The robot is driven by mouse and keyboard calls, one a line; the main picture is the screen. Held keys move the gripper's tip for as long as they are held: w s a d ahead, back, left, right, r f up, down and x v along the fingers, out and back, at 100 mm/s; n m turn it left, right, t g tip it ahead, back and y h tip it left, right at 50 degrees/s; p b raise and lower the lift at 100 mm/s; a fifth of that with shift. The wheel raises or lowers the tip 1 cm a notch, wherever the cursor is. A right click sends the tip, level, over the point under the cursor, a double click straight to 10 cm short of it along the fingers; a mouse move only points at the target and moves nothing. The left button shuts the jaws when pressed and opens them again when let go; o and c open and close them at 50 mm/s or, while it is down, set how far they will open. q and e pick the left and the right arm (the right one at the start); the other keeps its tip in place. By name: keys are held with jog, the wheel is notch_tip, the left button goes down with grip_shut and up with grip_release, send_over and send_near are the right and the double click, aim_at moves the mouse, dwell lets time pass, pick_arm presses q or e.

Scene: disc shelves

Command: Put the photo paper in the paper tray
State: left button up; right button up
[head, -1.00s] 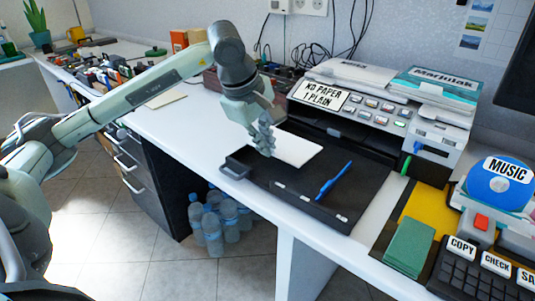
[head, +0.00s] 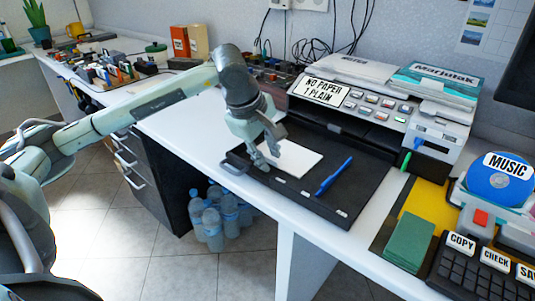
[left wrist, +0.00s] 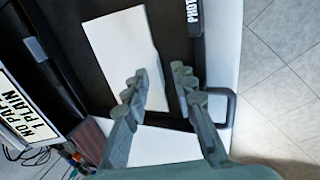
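The photo paper, a plain white sheet (head: 298,159), lies on the black paper tray (head: 330,207) that extends from the front of the printer. The sheet also shows in the left wrist view (left wrist: 118,45), flat on the dark tray (left wrist: 72,30). My left gripper (head: 270,158) is over the sheet's left part, near the tray's handle. In the left wrist view its fingers (left wrist: 160,74) are apart, with one over the sheet and the other beyond its edge. Whether the fingertips touch the sheet is unclear. My right gripper is not in view.
A blue pen (head: 334,175) lies on the tray right of the sheet. The printer (head: 375,105) behind bears a "NO PAPER 1 PLAIN" label (head: 319,92). A green pad (head: 409,243) and a keyboard (head: 482,275) are at the right. Bottles (head: 214,228) stand below.

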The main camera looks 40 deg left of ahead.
pick_arm(q)
jog(key=v, duration=1.2)
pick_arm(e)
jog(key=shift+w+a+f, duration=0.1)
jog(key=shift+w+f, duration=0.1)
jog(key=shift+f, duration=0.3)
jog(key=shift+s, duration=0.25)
